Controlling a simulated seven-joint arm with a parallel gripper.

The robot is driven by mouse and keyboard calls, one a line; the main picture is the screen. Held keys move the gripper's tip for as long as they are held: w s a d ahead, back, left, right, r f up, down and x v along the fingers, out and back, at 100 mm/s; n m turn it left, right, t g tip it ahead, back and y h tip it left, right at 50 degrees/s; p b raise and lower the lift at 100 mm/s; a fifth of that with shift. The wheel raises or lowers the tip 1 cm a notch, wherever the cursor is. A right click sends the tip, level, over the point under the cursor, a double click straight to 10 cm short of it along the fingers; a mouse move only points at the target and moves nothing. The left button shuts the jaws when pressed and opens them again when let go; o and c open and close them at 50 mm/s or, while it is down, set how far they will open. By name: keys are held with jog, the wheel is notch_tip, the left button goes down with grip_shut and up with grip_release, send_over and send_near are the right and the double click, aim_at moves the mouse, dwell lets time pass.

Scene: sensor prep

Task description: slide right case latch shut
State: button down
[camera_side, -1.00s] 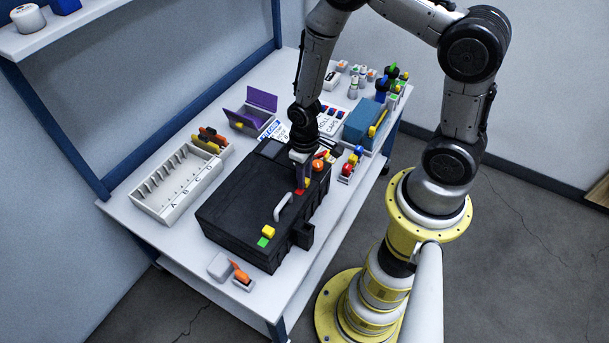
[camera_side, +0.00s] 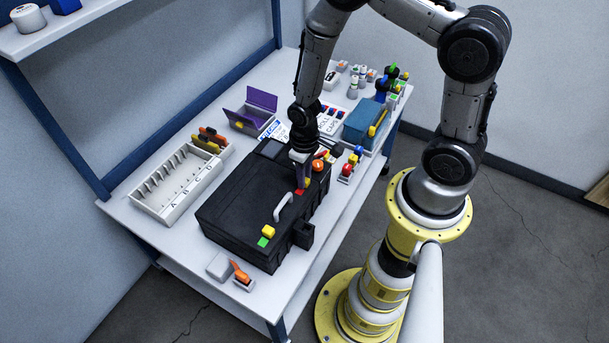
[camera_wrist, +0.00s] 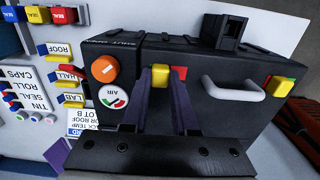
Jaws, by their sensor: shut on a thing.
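The black case (camera_side: 235,205) lies on the bench with a white handle (camera_wrist: 234,90) on its face. The right case latch is a yellow block (camera_wrist: 160,75), between the orange knob and the handle. A red patch (camera_wrist: 179,73) shows beside it, on the handle side; the red also shows in the side view (camera_side: 299,191). My gripper (camera_wrist: 161,80) is shut on this yellow latch, with its purple fingers on both sides. In the side view my gripper (camera_side: 302,181) hides part of the latch. The other yellow latch (camera_wrist: 279,86), past the handle, has a green patch next to it.
An orange knob (camera_wrist: 105,69) and an AIR gauge (camera_wrist: 113,97) sit close beside my fingers. A white divided tray (camera_side: 180,187), a purple open box (camera_side: 252,116) and a blue box (camera_side: 364,122) stand around the case. The space above the handle is clear.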

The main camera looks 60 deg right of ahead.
dwell(0.3)
jog(key=shift+a, duration=1.35)
jog(key=c, duration=0.7)
grip_release()
jog(key=shift+r, duration=0.1)
notch_tip(320, 180, up, 14)
jog(key=shift+f, duration=0.15)
